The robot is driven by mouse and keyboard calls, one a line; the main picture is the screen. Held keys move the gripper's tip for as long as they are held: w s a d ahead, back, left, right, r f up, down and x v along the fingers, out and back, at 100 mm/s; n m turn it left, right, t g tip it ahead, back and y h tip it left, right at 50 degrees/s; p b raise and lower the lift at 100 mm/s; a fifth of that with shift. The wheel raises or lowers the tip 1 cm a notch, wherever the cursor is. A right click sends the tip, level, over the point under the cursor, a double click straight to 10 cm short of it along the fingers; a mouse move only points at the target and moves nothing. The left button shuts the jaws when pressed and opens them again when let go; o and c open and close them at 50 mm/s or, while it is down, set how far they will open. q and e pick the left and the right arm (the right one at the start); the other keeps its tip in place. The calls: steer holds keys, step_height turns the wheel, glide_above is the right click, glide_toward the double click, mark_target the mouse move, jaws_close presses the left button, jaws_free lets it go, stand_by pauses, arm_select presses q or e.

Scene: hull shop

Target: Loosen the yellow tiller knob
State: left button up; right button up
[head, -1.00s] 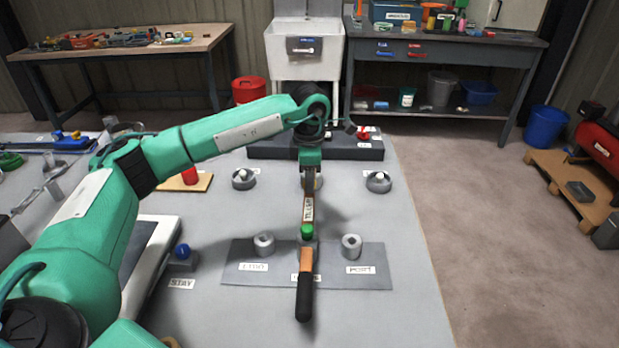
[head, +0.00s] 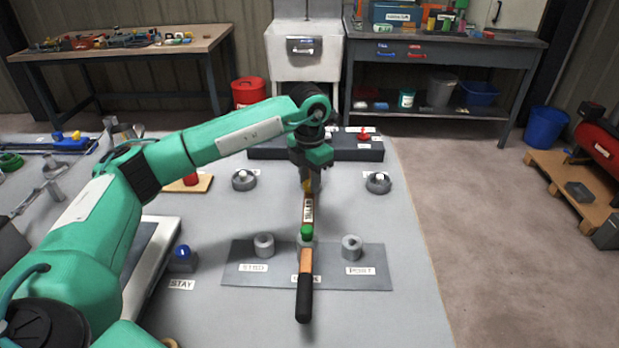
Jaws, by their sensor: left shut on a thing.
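The tiller (head: 305,262) is a wooden bar with a black grip at its near end, lying lengthwise over a grey plate. A label is on its wood. The yellow tiller knob (head: 307,187) is mostly hidden at the far end of the bar; only a bit of yellow shows below my fingers. My left gripper (head: 310,182) points down over it and is shut on it. A green knob (head: 306,232) stands on the tiller nearer to me. My right gripper is not in view.
Grey sockets labelled STBD (head: 264,245) and PORT (head: 352,247) flank the tiller. Two round fittings with pale tops (head: 244,180) (head: 378,183) stand either side of my gripper. A blue knob (head: 183,252) is by the STAY label. A dark block (head: 345,149) lies behind.

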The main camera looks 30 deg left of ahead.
arm_select(q)
steer(key=shift+r, duration=0.1)
stand_by(0.4)
steer(key=o, duration=1)
steer(key=shift+c, duration=0.2)
step_height(320, 180, up, 14)
steer(key=shift+f, duration=0.2)
